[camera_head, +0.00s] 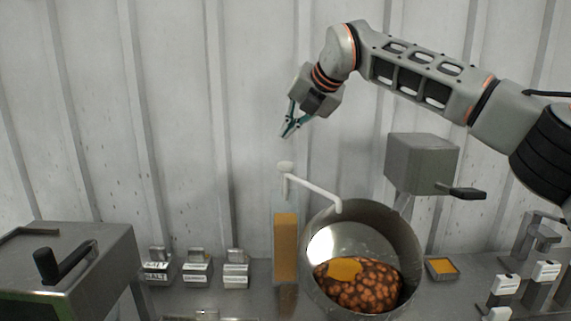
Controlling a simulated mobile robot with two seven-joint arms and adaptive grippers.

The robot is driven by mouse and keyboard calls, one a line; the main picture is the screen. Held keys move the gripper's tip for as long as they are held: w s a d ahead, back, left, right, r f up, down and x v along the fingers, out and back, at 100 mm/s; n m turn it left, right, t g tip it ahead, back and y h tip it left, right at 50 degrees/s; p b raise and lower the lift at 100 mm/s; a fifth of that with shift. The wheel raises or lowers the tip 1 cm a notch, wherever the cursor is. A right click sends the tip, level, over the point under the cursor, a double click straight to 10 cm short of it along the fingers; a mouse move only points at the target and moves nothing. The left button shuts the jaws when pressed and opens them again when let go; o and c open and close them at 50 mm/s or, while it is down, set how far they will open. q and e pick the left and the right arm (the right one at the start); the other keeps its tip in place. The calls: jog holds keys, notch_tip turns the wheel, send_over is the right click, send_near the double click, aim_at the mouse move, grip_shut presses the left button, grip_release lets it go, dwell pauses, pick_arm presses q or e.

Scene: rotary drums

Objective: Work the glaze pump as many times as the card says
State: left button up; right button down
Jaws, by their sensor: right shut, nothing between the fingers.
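The glaze pump is a tall clear column (286,245) filled with amber glaze. On its top are a white pump head (285,168) and a white spout (318,193) that reaches right over the rim of a steel drum (408,235). An amber patch of glaze (344,269) lies on brown nuts or similar pieces (362,290) in the drum. My right gripper (284,134) is shut and empty, pointing down above the pump head with a gap between them. My left gripper is out of view. I cannot make out a card with a readable count.
Small labelled containers (197,269) stand left of the pump. A grey box with a black handle (422,165) stands behind the drum at right. A small amber tray (441,268) and white-tagged stands (545,270) are at right. A large steel box (75,262) fills the left.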

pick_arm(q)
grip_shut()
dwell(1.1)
